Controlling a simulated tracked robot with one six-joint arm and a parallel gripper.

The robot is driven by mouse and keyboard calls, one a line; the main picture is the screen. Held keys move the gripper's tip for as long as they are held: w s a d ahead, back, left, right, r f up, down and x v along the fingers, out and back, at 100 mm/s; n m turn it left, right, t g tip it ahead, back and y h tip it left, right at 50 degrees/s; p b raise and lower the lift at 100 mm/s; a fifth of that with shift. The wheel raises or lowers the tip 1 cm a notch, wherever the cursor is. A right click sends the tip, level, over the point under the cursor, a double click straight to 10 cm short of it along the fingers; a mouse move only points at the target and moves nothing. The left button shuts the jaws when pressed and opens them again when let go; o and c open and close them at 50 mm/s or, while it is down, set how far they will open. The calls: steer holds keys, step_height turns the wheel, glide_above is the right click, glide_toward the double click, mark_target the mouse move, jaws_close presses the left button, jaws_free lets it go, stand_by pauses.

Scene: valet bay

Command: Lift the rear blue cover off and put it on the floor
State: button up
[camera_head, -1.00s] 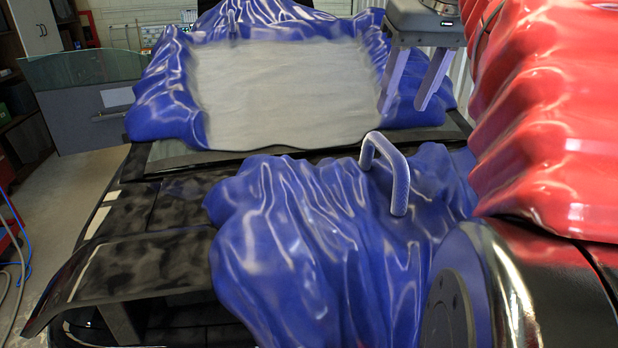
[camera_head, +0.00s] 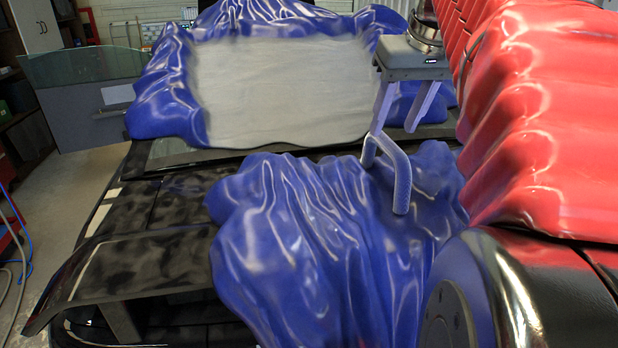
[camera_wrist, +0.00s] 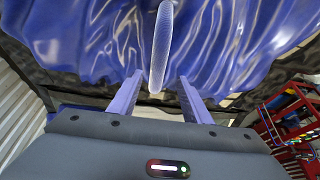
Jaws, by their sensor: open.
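A crumpled, glossy blue cover (camera_head: 300,240) lies over the near part of the black car body. A pale, ridged loop handle (camera_head: 402,185) stands up from its right half. My gripper (camera_head: 394,128) is open and empty, with its fingers pointing down just above and behind the handle in the head view. In the wrist view, my fingers (camera_wrist: 160,85) are apart, and the handle (camera_wrist: 161,45) lies ahead, roughly lined up with the gap between them. I cannot tell whether the handle's near end is between the fingertips. The frames do not confirm which blue cover is the rear one.
Another blue cover (camera_head: 165,100) with a flat grey panel (camera_head: 285,90) lies farther back. A red ribbed sleeve (camera_head: 540,120) on my arm blocks the right side. A grey-green panel (camera_head: 85,85) stands at the left. A red rack (camera_wrist: 290,115) shows in the wrist view.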

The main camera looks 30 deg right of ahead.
mark_target(390, 141)
steer(key=shift+x, duration=1.35)
steer(key=shift+d+x, duration=0.1)
steer(key=shift+x, duration=1.2)
steer(key=shift+d+x, duration=0.15)
steer(key=shift+x, duration=1.1)
steer(key=shift+s, duration=0.1)
jaws_close()
